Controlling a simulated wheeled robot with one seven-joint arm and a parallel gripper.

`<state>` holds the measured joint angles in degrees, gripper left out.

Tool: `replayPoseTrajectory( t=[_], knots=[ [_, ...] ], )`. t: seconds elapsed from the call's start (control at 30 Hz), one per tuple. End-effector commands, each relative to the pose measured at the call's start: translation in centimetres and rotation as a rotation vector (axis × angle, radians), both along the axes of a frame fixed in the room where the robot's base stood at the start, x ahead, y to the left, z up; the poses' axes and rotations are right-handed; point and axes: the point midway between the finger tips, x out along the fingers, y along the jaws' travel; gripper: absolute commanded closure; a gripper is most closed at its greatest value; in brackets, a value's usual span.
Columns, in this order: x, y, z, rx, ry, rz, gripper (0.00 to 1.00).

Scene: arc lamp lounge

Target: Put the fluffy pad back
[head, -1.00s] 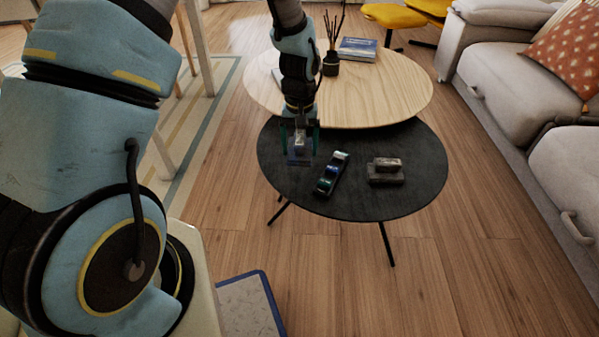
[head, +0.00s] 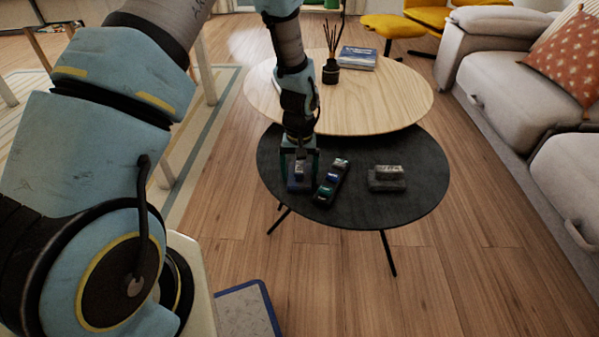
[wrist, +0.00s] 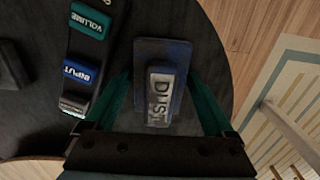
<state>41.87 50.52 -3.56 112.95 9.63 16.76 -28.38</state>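A dark blue pad (wrist: 179,52) with a raised grey block lettered "DUST" is between my fingers; I take it as the fluffy pad, though its underside is hidden. It also shows in the head view (head: 299,187), at the left part of the black round table (head: 400,212). My gripper (head: 299,170) points down over it. In the wrist view its green fingers (wrist: 160,85) stand along both sides of the pad, apparently closed on its edges. The pad is at or just above the tabletop; I cannot tell whether it touches.
A black holder (head: 331,182) with buttons lettered "VOLUME" and "INPUT" lies just right of the pad. A grey block on a dark base (head: 387,178) stands farther right. Behind is a higher wooden table (head: 390,100) with a reed diffuser (head: 331,70) and books (head: 357,57). The black table's front is clear.

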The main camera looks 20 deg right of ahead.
Motion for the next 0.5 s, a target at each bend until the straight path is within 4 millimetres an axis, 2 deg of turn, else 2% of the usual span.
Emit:
replayPoseTrajectory(
  t=[0.1, 0.33, 0.5],
  knots=[
    [0.0, 0.0, 0.0, 0.0, 0.0, 0.0, 0.0],
    [0.0, 0.0, 0.2, 0.0, -0.001, 0.0, 0.0],
    [0.1, -0.1, 2.0, -0.004, -0.003, 0.001, 0.0]
  ],
)
